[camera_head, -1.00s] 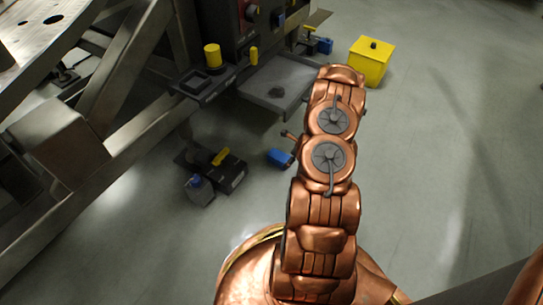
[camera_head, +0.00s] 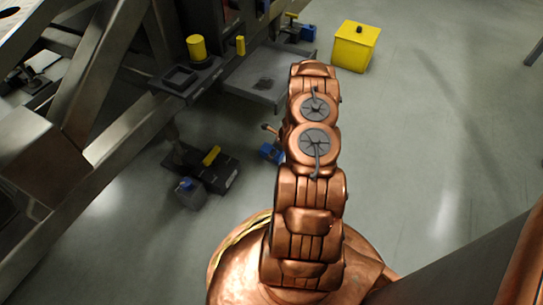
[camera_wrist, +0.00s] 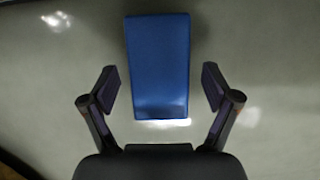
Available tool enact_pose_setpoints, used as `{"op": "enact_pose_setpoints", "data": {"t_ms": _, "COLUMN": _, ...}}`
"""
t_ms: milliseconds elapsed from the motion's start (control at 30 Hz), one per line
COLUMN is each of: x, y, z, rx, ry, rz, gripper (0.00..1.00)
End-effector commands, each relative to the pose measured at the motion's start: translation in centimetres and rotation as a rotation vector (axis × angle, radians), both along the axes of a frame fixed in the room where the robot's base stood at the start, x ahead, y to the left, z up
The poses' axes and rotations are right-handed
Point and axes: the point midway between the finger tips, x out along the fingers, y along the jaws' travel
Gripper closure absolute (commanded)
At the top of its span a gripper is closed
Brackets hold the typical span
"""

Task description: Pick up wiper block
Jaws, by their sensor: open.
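The wiper block appears to be the plain blue block (camera_wrist: 157,65), seen large in the wrist view. Its near end lies between the two fingers of my gripper (camera_wrist: 160,87), with a gap on each side. My gripper is open and empty. How far the block is from the fingertips in depth I cannot tell. In the head view a blue block (camera_head: 269,152) shows on the floor just left of my arm, partly covered by it. My fingers are hidden behind the arm there.
A dark box with a yellow part (camera_head: 213,168) and a blue-capped container (camera_head: 187,190) stand on the floor to the left. A yellow cube (camera_head: 356,47) stands behind.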

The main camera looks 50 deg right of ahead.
Motion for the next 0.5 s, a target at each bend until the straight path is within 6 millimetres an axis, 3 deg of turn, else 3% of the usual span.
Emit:
{"op": "enact_pose_setpoints", "data": {"t_ms": 200, "x": 0.9, "y": 0.3, "z": -2.0, "rx": -0.001, "ry": 0.000, "rz": 0.002, "gripper": 0.12}}
{"op": "enact_pose_setpoints", "data": {"t_ms": 500, "x": 1.0, "y": 0.3, "z": -2.1, "rx": 0.000, "ry": 0.000, "rz": 0.002, "gripper": 0.12}}
